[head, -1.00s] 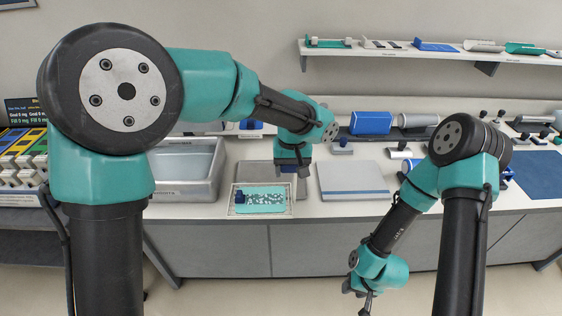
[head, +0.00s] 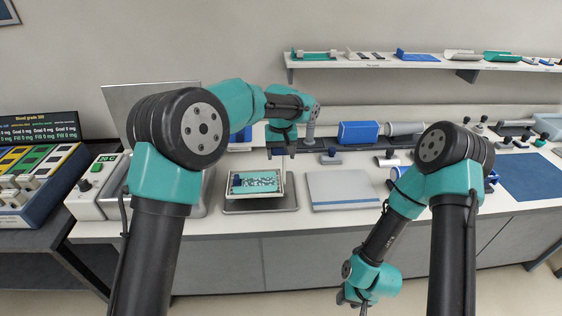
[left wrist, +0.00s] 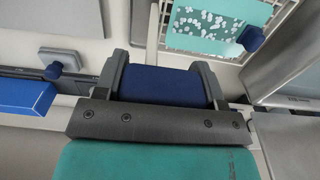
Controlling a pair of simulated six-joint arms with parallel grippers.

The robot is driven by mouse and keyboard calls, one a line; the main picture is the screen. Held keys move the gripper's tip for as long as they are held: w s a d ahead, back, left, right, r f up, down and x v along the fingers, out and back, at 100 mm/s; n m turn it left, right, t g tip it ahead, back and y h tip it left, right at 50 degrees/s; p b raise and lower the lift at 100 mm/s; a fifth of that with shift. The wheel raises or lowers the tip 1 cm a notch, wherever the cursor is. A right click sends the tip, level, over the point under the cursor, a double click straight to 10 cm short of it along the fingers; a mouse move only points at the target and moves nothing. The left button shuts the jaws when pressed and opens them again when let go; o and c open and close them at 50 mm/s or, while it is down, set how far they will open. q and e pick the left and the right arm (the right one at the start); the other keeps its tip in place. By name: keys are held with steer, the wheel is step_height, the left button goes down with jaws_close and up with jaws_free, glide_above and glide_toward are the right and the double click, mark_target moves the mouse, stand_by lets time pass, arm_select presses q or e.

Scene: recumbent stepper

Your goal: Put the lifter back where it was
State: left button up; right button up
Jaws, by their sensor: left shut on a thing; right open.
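My left gripper (head: 282,142) is shut on a dark navy block (left wrist: 165,84), apparently the lifter's grip; both fingers touch its sides in the left wrist view. The gripper is at the back of the bench, behind a shallow tray (head: 282,192) with a teal sheet (head: 262,186) bearing white pieces. A navy knob (head: 237,181) stands at the sheet's left end; it also shows in the left wrist view (left wrist: 250,38). The tray is over a grey plate (head: 262,208). My right gripper (head: 355,301) is open and empty, low before the bench.
A pale flat pad (head: 342,190) lies right of the grey plate. Behind it are a small knobbed block (head: 331,158) and a blue box (head: 358,132). A blue mat (head: 535,175) lies far right. A wall shelf (head: 420,64) runs above.

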arm_select(q)
steer(key=shift+f, duration=1.9)
steer(key=o, duration=1.4)
step_height(320, 180, up, 12)
steer(key=shift+r, duration=0.15)
